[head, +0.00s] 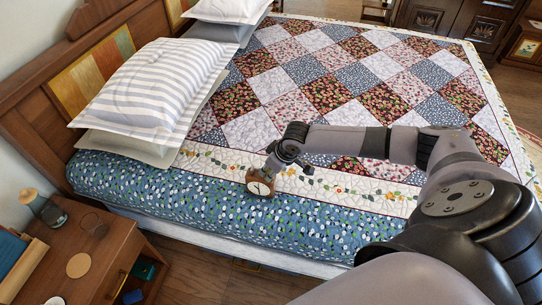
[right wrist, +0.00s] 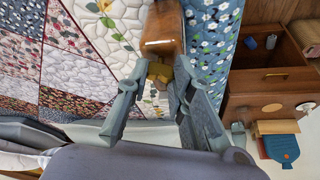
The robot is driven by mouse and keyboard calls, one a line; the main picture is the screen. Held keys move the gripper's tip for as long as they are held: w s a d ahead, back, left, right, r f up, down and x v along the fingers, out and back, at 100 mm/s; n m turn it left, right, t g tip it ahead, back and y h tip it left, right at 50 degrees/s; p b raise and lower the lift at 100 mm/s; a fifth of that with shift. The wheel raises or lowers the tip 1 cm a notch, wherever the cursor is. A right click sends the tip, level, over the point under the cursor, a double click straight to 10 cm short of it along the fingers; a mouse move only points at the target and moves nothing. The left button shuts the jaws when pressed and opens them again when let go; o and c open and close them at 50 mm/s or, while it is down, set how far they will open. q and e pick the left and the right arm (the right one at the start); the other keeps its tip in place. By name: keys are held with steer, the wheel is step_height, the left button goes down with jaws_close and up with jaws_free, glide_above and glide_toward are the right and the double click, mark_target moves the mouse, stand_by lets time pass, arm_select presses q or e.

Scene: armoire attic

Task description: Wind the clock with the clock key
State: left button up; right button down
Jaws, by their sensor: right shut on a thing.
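The clock (head: 259,183) is a small wooden block with a round white face, at the near edge of the bed in the head view. Its brown wooden body (right wrist: 162,28) is at the top of the right wrist view. My right gripper (head: 277,162) is just behind the clock. In the right wrist view its fingers (right wrist: 157,80) are closed around a small brass-coloured piece, which looks like the clock key (right wrist: 158,70). The key is right at the clock's wooden body; whether it sits in the winding hole cannot be told. My left gripper is not in view.
The bed has a patchwork quilt (head: 330,95) and striped pillows (head: 155,88) at the left. The quilt around the clock is mostly clear.

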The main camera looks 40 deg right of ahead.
steer(key=m+p, duration=0.2)
steer(key=m+h+p, duration=0.1)
steer(key=m+p, duration=0.1)
steer(key=m+h+p, duration=0.1)
steer(key=shift+a+r+m+p, duration=0.2)
steer(key=shift+a+m+p, duration=0.1)
steer(key=shift+m+p, duration=0.1)
steer(key=m+h+p, duration=0.1)
steer(key=m+p, duration=0.1)
steer(key=shift+a+f+m, duration=0.1)
steer(key=shift+a+m, duration=0.05)
steer(key=shift+m, duration=0.15)
steer(key=m+g+h+p, duration=0.1)
steer(key=m, duration=0.2)
steer(key=shift+w+a+f+m+p, duration=0.1)
steer(key=shift+m+p, duration=0.2)
steer(key=shift+w+m+g+h, duration=0.15)
steer(key=shift+m+g+h, duration=0.45)
steer(key=shift+m, duration=1)
steer(key=shift+p, duration=0.3)
steer(key=c, duration=1.4)
jaws_free()
